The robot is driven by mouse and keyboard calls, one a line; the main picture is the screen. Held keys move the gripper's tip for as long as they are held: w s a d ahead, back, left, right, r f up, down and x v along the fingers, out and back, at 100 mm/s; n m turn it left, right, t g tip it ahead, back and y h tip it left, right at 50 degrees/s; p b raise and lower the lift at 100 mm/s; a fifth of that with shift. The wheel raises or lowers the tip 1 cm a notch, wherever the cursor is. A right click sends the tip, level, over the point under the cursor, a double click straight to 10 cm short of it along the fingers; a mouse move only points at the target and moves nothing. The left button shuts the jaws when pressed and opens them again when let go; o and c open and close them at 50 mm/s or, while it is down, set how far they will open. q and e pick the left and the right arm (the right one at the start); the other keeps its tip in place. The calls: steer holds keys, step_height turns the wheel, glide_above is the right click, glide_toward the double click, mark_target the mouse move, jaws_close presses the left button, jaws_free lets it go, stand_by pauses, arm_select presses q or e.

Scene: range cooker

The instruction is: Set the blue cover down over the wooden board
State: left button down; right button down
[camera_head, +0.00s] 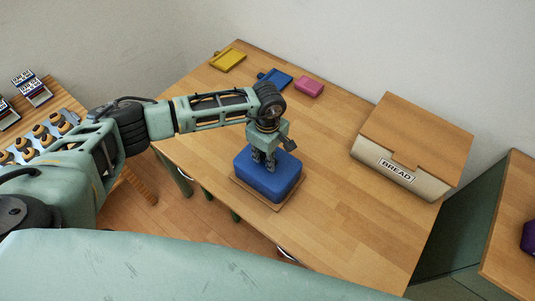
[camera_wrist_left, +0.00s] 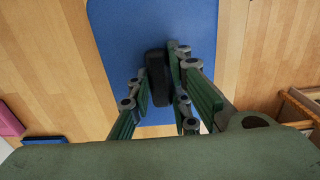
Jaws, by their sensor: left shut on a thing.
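The blue cover (camera_head: 268,177) is a box-like lid with rounded edges at the table's front left. It sits over the wooden board (camera_head: 279,207), whose thin rim shows around its lower edge; I cannot tell whether the cover touches the board. My left gripper (camera_head: 264,162) points down from above and is shut on the cover's top handle. In the left wrist view the fingers (camera_wrist_left: 164,85) close on a dark handle in the middle of the blue cover (camera_wrist_left: 112,48). My right gripper is not in view.
A bread box (camera_head: 396,173) stands at the right of the table. A yellow board (camera_head: 228,60), a blue board (camera_head: 275,79) and a pink block (camera_head: 309,87) lie at the back. The table's middle is clear. Its front edge is close to the wooden board.

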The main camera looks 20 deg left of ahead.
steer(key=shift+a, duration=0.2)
arm_select(q)
steer(key=shift+f, duration=0.1)
steer(key=c, duration=1.6)
jaws_free()
steer(key=shift+c, duration=0.2)
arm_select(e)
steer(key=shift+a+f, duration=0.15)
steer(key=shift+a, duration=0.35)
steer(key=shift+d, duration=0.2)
